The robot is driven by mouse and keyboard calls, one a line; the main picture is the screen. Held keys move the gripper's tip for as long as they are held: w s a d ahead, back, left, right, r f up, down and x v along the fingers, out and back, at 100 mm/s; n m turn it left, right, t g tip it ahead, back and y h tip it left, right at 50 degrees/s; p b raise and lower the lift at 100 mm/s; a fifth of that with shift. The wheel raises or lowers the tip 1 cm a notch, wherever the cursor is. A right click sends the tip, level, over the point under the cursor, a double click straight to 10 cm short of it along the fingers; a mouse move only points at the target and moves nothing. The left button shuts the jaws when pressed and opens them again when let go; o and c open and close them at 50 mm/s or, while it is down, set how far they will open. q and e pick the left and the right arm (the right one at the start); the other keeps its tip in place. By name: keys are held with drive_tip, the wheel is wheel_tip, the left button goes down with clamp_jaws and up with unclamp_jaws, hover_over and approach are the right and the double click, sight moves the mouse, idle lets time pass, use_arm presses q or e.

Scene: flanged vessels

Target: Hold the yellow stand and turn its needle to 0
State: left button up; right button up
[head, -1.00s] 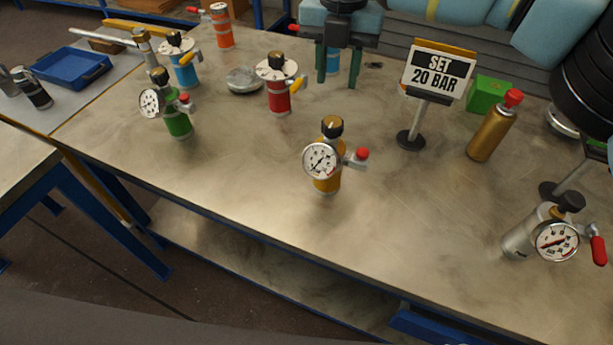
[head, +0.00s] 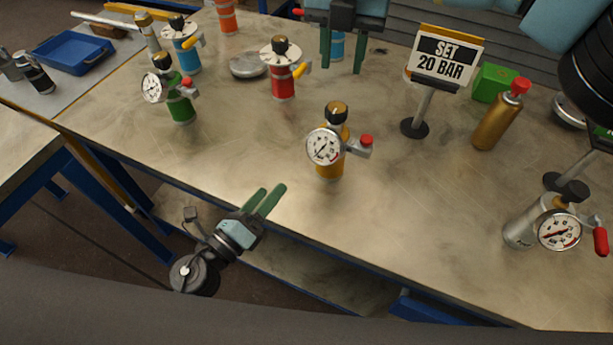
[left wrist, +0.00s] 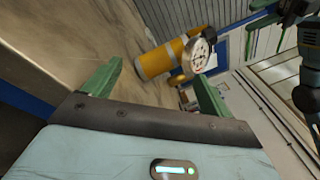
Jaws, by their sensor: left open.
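The yellow stand (head: 331,170) stands upright near the table's front edge in the head view. It carries a white round gauge (head: 325,146), a dark knob on top (head: 336,111) and a red-tipped side lever (head: 366,141). The gauge's thin needle is too small to read exactly. In the left wrist view, the yellow stand (left wrist: 160,60) appears tilted beyond the fingers. My left gripper (head: 272,200) is open and empty, at the front edge, left of and nearer than the stand, apart from it. My right gripper (head: 343,65) is open at the back of the table.
A green vessel (head: 181,108), a red vessel (head: 283,84) and a silver gauge vessel (head: 521,235) stand around. A "SET 20 BAR" sign (head: 446,60) and a gold bottle (head: 497,122) are right of the stand. The table between my left gripper and the stand is clear.

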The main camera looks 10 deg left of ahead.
use_arm(q)
drive_tip(key=w+d+m, duration=0.1)
drive_tip(key=d+m, duration=0.1)
drive_tip(key=m, duration=0.1)
drive_tip(key=w+d+m+g, duration=0.1)
drive_tip(key=w+d+m, duration=0.1)
drive_tip(key=m, duration=0.1)
drive_tip(key=w+d+m, duration=0.2)
drive_tip(key=d+m, duration=0.1)
drive_tip(key=shift+f+m+h, duration=0.15)
drive_tip(key=shift+m+h, duration=0.15)
drive_tip(key=shift+m, duration=0.1)
drive_tip(key=shift+w+d+m, duration=0.35)
drive_tip(key=shift+m, duration=0.35)
drive_tip(key=shift+w+d, duration=0.1)
drive_tip(key=shift+x, duration=3.8)
drive_tip(key=c, duration=1.5)
drive_tip(key=shift+f, duration=0.1)
